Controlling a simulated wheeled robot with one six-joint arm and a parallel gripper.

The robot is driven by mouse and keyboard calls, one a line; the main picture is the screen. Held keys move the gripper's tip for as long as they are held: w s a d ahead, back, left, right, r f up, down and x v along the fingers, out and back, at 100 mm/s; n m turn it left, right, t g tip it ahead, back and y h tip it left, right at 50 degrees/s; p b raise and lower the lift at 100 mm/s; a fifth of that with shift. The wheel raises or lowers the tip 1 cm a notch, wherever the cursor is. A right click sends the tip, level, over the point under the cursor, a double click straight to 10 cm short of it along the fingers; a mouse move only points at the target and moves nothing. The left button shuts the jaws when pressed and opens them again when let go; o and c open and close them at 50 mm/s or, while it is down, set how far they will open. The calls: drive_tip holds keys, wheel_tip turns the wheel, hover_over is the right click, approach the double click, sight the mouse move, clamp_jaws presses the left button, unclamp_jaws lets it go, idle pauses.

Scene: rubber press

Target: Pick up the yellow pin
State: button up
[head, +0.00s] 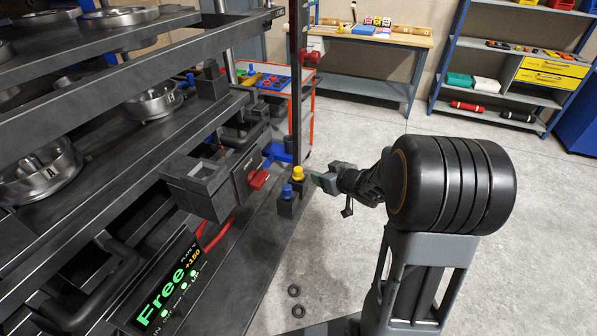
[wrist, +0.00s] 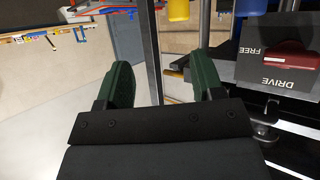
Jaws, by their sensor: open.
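The yellow pin (head: 298,173) stands upright in a dark holder (head: 288,208) at the press's right edge in the head view. A blue pin (head: 287,192) stands beside it, nearer the camera. In the wrist view the yellow pin (wrist: 178,9) is cut off by the top edge, with the blue pin (wrist: 250,6) to its right. My gripper (head: 318,180) is just right of the yellow pin in the head view. In the wrist view its green fingers (wrist: 166,72) are spread apart, with nothing held between them. The yellow pin is beyond the fingertips.
A dark block with a red handle (head: 258,180) is left of the pins. In the wrist view this red handle (wrist: 300,57) sits by the words DRIVE and FREE. A sign (head: 172,285) reads Free. A workbench (head: 375,42) and shelves stand behind. The floor at right is clear.

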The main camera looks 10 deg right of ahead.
sight(295, 168)
drive_tip(key=shift+n+y, duration=0.4)
drive_tip(key=shift+y, duration=0.5)
drive_tip(key=x, duration=0.6)
drive_tip(key=a+x, duration=0.1)
drive_tip(key=x, duration=0.2)
drive_tip(key=shift+s+f+p, duration=0.2)
drive_tip(key=shift+s+p, duration=0.1)
drive_tip(key=shift+p, duration=0.05)
drive_tip(key=shift+p+x, duration=0.7)
drive_tip(key=shift+x, duration=1.85)
drive_tip(key=shift+f, duration=0.1)
drive_tip(key=shift+c, duration=0.2)
drive_tip(key=c, duration=1)
